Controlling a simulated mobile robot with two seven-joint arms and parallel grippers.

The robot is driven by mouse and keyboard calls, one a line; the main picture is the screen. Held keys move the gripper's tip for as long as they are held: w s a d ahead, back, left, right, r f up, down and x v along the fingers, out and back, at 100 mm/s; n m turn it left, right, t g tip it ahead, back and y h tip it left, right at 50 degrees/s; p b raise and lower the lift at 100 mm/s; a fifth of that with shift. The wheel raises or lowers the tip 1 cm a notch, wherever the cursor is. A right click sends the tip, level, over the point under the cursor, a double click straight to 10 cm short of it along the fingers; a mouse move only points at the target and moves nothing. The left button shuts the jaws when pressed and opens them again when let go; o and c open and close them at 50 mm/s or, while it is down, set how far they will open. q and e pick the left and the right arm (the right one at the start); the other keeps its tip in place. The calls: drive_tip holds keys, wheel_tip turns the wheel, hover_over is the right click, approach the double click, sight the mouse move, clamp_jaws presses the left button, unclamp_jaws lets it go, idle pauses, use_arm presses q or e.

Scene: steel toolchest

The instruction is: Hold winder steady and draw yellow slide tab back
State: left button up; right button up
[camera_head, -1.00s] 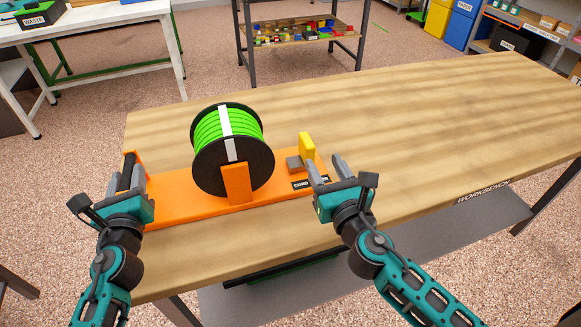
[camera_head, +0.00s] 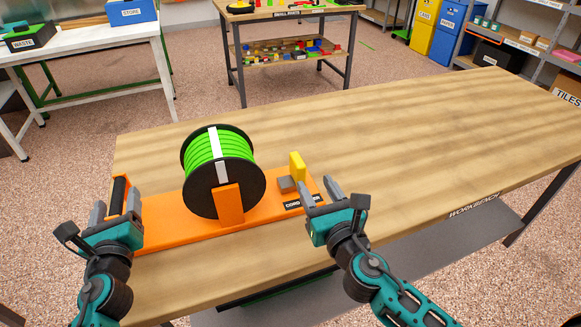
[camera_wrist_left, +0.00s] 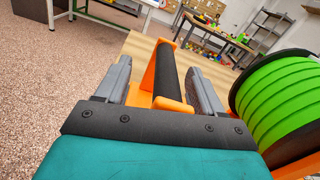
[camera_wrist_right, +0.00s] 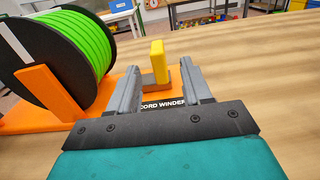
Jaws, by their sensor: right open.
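The cord winder has an orange base (camera_head: 160,219) and a black reel (camera_head: 199,198) wound with green cord (camera_head: 204,160).
The winder sits at the left end of the wooden workbench (camera_head: 400,150), whose middle and right are clear. A "CORD WINDER" label (camera_wrist_right: 163,105) is on the base near the tab. Other tables and shelves stand away behind the bench.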

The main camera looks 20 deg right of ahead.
use_arm(q)
drive_tip(key=shift+f, duration=0.15)
drive_tip(key=s, duration=1.2)
drive_tip(key=shift+a, duration=0.15)
use_arm(e)
drive_tip(key=shift+s, duration=0.1)
